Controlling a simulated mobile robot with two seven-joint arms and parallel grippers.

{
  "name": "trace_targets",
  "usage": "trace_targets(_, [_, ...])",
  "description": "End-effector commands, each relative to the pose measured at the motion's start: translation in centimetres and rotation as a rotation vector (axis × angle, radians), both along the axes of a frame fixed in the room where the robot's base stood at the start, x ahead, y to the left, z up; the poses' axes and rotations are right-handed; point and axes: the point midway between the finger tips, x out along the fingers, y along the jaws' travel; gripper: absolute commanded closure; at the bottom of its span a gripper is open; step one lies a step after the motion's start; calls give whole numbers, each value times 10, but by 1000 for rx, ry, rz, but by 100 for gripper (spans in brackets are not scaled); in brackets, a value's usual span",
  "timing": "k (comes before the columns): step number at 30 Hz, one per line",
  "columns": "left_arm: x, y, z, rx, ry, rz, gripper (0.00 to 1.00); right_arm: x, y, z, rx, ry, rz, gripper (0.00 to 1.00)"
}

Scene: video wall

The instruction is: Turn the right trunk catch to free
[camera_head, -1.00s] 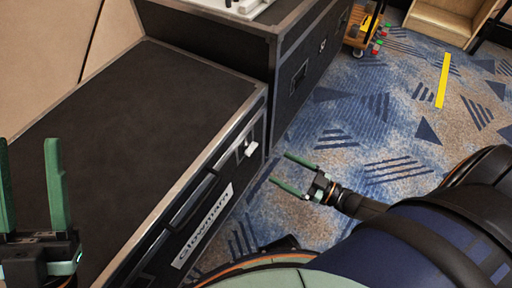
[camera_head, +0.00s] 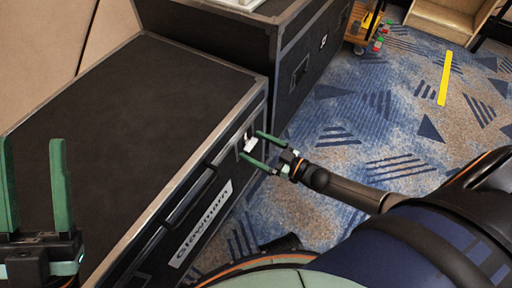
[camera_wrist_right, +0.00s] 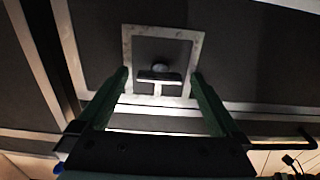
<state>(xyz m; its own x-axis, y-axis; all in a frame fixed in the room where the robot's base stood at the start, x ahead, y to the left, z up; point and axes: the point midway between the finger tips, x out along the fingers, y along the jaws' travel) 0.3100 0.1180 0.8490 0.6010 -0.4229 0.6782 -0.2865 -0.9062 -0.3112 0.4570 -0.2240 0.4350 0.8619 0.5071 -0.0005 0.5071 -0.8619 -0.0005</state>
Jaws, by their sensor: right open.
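The black trunk (camera_head: 140,110) has metal edges and a label on its front. The right catch (camera_head: 250,142) is a pale, small lever on the front face near the right corner. In the right wrist view the catch (camera_wrist_right: 159,77) shows as a crosswise bar on a round stem inside a square metal plate (camera_wrist_right: 196,50). My right gripper (camera_head: 258,150) is open, with its green fingers one on each side of the catch; in the wrist view the fingers (camera_wrist_right: 160,82) stand apart from it. My left gripper (camera_head: 32,172) is open and empty above the trunk's left part.
A taller black case (camera_head: 290,60) stands behind the trunk. A white label (camera_head: 203,223) and a dark handle are on the trunk's front. Patterned carpet (camera_head: 350,130) lies free to the right. A wooden shelf (camera_head: 445,20) stands at the back right.

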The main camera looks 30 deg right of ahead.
Motion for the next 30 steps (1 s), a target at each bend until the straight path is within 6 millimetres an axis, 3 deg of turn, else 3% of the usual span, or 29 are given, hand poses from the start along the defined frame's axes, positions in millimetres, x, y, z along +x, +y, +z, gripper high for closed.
trace_targets(9, [0,0,-1,0,1,0,50,2,1,0,0,0,0,1])
trace_targets(30, [1,0,0,-7,1,3,50,2,1,0,-1,-1,0,80])
